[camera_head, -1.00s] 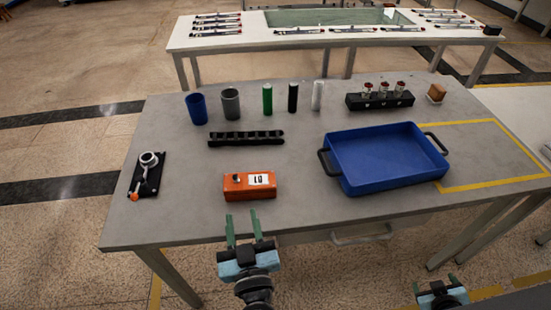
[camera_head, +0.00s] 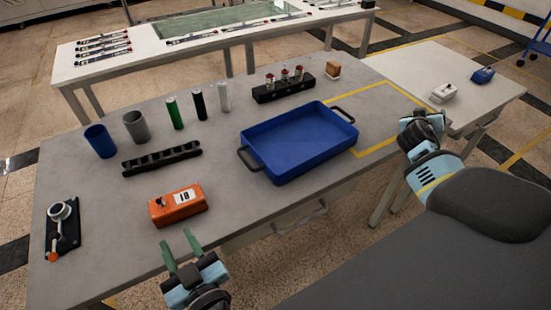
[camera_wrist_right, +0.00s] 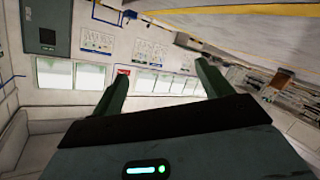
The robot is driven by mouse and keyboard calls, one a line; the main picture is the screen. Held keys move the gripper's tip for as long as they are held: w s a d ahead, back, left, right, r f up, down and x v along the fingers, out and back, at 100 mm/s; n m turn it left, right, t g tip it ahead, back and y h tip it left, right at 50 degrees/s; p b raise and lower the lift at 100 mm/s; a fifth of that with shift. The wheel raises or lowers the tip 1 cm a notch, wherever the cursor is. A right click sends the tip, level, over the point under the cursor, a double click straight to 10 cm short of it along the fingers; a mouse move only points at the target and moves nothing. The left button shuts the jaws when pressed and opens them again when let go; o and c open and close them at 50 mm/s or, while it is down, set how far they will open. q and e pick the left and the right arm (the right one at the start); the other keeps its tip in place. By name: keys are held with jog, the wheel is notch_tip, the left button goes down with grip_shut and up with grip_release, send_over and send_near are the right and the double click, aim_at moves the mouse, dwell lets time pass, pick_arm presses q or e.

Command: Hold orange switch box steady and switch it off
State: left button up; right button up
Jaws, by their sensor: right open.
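The orange switch box (camera_head: 177,205) lies near the front edge of the grey table. It has a white marked label on top and a small dark switch near its left end. The switch's position is too small to tell. My left gripper (camera_head: 178,243) is open and empty, just in front of the box with its two green fingers pointing toward it, apart from it. My right arm is raised at the right of the head view, far from the box. In the right wrist view my right gripper (camera_wrist_right: 162,75) is open and empty, facing the wall.
A blue tray (camera_head: 252,135) with black handles stands right of the box. A black slotted rack (camera_head: 162,158) lies behind it. A black fixture with a ring and orange knob (camera_head: 62,228) is at left. Several cylinders and cups stand farther back. A white side table (camera_head: 465,105) is at right.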

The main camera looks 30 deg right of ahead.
jog(key=w+r+m+t+y, duration=0.1)
jog(key=w+r+m+y, duration=0.1)
jog(key=w+r, duration=0.85)
jog(key=w+a+f+n+t+y, duration=0.1)
jog(key=w+a+n+y, duration=0.2)
jog(key=a, duration=0.4)
jog(key=w+a+f+n+t+y, duration=0.1)
jog(key=w+a+f+n+y, duration=0.1)
jog(key=w+a, duration=0.5)
jog(key=w+a+f+n+y, duration=0.1)
jog(key=a+n+y, duration=0.15)
jog(key=a, duration=0.55)
jog(key=w+a+f+n+g+y, duration=0.1)
jog(key=a+n+y, duration=0.15)
jog(key=a, duration=0.65)
jog(key=w+a+f+n+y, duration=0.1)
jog(key=a+n+y, duration=0.15)
jog(key=a, duration=0.55)
jog(key=n+g+y, duration=0.4)
jog(key=n+g, duration=0.4)
jog(key=n, duration=0.6)
send_near(191, 194)
notch_tip(191, 194, down, 2)
jog(key=shift+w+a+f+h, duration=0.1)
jog(key=shift+a+h, duration=0.15)
jog(key=shift+a, duration=0.45)
jog(key=shift+x, duration=3.9)
jog(key=shift+c, duration=0.5)
